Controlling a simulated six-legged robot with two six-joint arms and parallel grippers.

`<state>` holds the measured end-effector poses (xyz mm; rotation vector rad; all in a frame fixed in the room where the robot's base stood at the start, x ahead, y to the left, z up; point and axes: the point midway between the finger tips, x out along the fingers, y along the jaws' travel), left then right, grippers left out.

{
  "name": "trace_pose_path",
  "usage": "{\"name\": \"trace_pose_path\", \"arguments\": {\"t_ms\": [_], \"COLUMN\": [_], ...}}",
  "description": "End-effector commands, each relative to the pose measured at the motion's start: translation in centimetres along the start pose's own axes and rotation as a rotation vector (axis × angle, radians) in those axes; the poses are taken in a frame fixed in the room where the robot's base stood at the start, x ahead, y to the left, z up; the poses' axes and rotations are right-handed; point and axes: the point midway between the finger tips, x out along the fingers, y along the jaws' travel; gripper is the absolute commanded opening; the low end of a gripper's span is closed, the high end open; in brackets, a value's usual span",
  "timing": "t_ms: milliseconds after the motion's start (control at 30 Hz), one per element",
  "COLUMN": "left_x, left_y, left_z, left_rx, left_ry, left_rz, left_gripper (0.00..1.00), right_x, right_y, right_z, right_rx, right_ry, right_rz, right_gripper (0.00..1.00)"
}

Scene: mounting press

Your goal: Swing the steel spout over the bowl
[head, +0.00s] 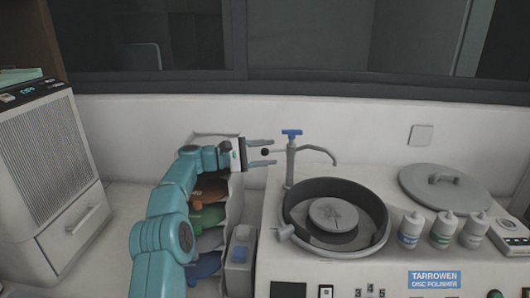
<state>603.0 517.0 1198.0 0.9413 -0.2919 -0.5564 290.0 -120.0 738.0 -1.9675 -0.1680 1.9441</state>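The steel spout (316,148) stands on a post behind the bowl, with a blue tap handle (291,133) on top. Its thin arm reaches right and its tip bends down; in the picture the tip is just above the bowl's back rim, and I cannot tell whether it is behind it. The dark round bowl (375,213) sits in the polisher top with a grey disc inside. A small black ball knob (265,152) is left of the post. My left gripper (262,153) is open, its fingers above and below the knob in the picture, apart from it. My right gripper is out of view.
A grey round lid (444,186) lies right of the bowl. Several small bottles (442,228) stand at the front right. A rack (232,205) with coloured items is below my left gripper. A ribbed grey machine (45,165) stands at left.

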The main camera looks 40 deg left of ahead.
Motion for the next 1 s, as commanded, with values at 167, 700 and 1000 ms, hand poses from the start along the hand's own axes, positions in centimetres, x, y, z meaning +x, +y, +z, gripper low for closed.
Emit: {"name": "trace_pose_path", "arguments": {"t_ms": [167, 700, 1000], "left_x": [0.0, -9.1, -15.1], "left_y": [0.1, 0.1, 0.2], "left_z": [0.0, -0.1, 0.1], "left_rx": [0.002, 0.003, 0.001], "left_ry": [0.001, 0.008, 0.003], "left_rz": [0.002, 0.005, 0.003], "left_gripper": [0.48, 0.48, 0.48], "right_x": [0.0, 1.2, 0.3], "right_y": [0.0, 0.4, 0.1], "right_z": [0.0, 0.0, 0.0], "right_rx": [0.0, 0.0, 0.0], "right_ry": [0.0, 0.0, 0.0], "right_rz": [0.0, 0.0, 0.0], "right_gripper": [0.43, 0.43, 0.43]}}
